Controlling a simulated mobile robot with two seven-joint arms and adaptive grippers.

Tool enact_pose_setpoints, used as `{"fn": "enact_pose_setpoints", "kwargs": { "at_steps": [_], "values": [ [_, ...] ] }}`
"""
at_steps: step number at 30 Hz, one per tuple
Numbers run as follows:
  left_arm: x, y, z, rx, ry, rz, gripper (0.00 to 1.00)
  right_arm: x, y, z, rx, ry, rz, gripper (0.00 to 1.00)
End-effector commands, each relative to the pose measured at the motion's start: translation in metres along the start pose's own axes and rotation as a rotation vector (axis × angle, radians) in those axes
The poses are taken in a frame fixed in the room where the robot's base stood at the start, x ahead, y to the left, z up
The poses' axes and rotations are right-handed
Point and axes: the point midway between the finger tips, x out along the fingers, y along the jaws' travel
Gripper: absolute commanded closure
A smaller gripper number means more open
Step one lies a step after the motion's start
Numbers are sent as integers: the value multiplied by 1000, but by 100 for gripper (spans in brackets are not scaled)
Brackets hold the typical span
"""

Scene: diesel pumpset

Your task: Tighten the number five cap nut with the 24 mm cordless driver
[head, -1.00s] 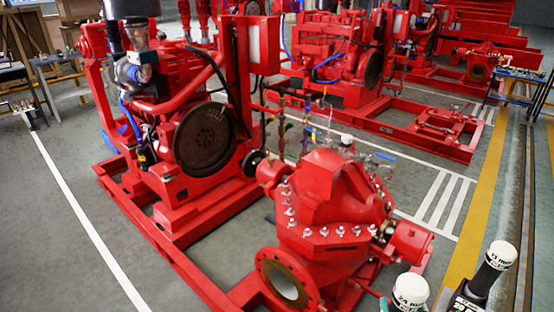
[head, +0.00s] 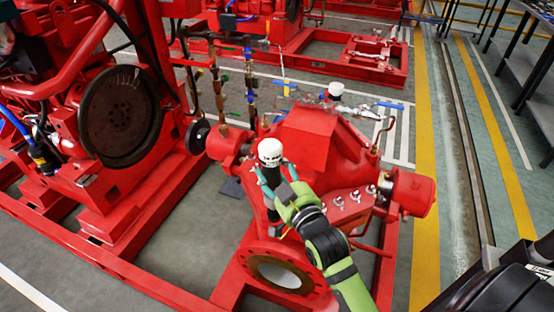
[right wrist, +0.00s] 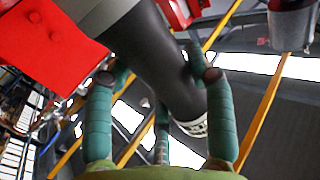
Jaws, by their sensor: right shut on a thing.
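My right gripper (head: 273,188), on a green arm, is shut on a black cordless driver (head: 272,176) with a white cap. It holds the driver roughly upright over the near left part of the red pump casing (head: 322,150). The size marking on the cap is not readable. In the right wrist view, the teal fingers (right wrist: 160,95) close around the dark driver body (right wrist: 160,62). Several silvery cap nuts (head: 355,196) show along the casing flange, right of the arm. The driver's lower end and the nuts near it are hidden, and I cannot tell which nut is number five. My left gripper is out of view.
A round pipe flange (head: 284,272) faces out below the driver. Thin valve pipes (head: 250,90) rise behind the pump. The engine with its dark flywheel (head: 120,115) stands left. Clear floor with a yellow line (head: 426,180) lies right.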

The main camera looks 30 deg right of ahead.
Motion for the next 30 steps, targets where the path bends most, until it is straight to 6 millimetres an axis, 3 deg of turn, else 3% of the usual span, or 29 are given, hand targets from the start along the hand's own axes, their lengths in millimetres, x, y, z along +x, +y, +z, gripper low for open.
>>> {"fn": "enact_pose_setpoints", "kwargs": {
  "at_steps": [1,3,9,22,28,30],
  "values": [
    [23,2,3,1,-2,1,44,20,13,11,-4,17,14,100],
    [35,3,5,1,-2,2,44,40,28,15,0,17,33,100],
    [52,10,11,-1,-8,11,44,73,57,13,17,19,71,100],
    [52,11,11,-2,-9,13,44,79,63,9,23,18,79,100],
    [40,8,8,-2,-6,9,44,79,63,6,23,15,80,100],
    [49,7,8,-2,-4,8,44,79,63,18,23,14,80,100]
  ]
}}
